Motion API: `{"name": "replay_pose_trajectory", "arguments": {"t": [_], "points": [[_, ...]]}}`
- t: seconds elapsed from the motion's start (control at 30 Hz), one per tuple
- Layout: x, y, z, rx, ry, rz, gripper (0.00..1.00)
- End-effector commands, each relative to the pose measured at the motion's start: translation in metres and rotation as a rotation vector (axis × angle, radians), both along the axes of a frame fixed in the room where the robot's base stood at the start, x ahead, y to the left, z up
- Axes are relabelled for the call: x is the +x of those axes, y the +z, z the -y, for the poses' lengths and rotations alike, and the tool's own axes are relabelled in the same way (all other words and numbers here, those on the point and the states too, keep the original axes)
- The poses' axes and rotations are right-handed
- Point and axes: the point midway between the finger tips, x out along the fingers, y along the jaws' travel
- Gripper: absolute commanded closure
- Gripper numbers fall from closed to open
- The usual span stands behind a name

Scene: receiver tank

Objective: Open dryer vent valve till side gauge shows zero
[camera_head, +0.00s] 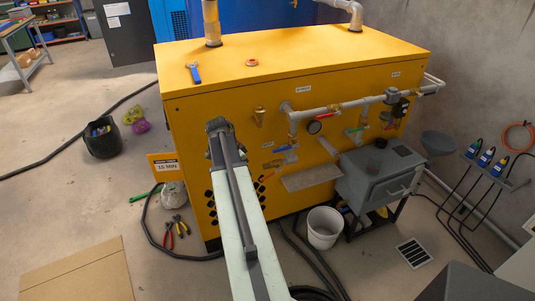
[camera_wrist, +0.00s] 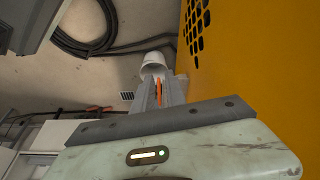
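The yellow dryer cabinet (camera_head: 300,70) stands in the middle of the head view, with grey pipework (camera_head: 340,106) along its front. Neither reading is legible. My gripper (camera_wrist: 159,88) shows in the wrist view with orange inner strips, beside the cabinet's yellow face. Its finger gap is unclear.
A white bucket (camera_head: 324,228) and a grey box on a stand (camera_head: 380,178) are in front of the cabinet. A small shelf (camera_head: 311,177) juts below the levers. Pliers (camera_head: 175,232), hoses and a black bin (camera_head: 102,138) lie to the left.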

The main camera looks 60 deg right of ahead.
Motion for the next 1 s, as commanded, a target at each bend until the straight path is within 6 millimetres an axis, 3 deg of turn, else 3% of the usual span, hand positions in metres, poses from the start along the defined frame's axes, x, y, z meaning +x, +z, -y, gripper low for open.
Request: {"name": "replay_pose_trajectory", "arguments": {"t": [0.03,0.1,0.33,0.47,0.8,1.0], "points": [[-0.015,0.019,0.023,-0.021,-0.082,0.008,0.84],[-0.03,0.023,0.04,-0.045,-0.159,0.015,0.84],[-0.039,0.017,0.048,-0.057,-0.2,0.021,0.84],[-0.041,0.004,0.051,-0.056,-0.2,0.021,0.84],[-0.053,-0.05,0.068,-0.055,-0.199,0.02,0.84],[-0.056,-0.053,0.071,-0.055,-0.197,0.021,0.84]]}}
